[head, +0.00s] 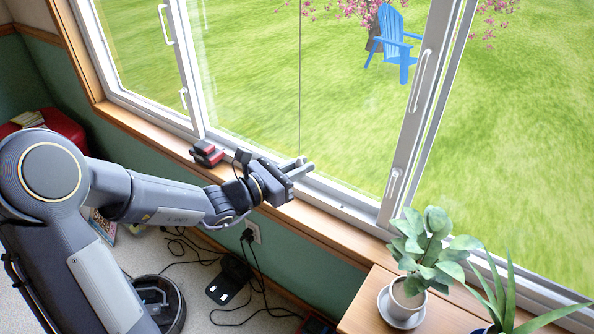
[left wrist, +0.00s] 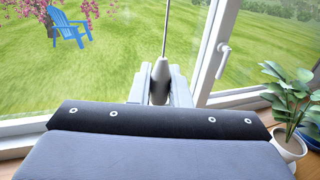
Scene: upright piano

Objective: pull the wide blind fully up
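A thin dark pull cord (head: 300,80) hangs straight down in front of the window in the head view and ends at my left gripper (head: 303,168). In the left wrist view the cord (left wrist: 165,28) runs up from a grey, cone-shaped pull (left wrist: 160,77). The pull sits between the two fingers of my left gripper (left wrist: 161,90), which look closed on it; its lower end is hidden behind the gripper body. The wide blind itself is not in view, and the glass panes shown are uncovered. My right gripper is not in view.
A wooden sill (head: 290,215) runs below the window, with red and black boxes (head: 207,153) left of my gripper. A potted plant (head: 425,250) stands on a wooden top at lower right. White window handles (head: 420,80) stick out from the frame. Cables lie on the floor.

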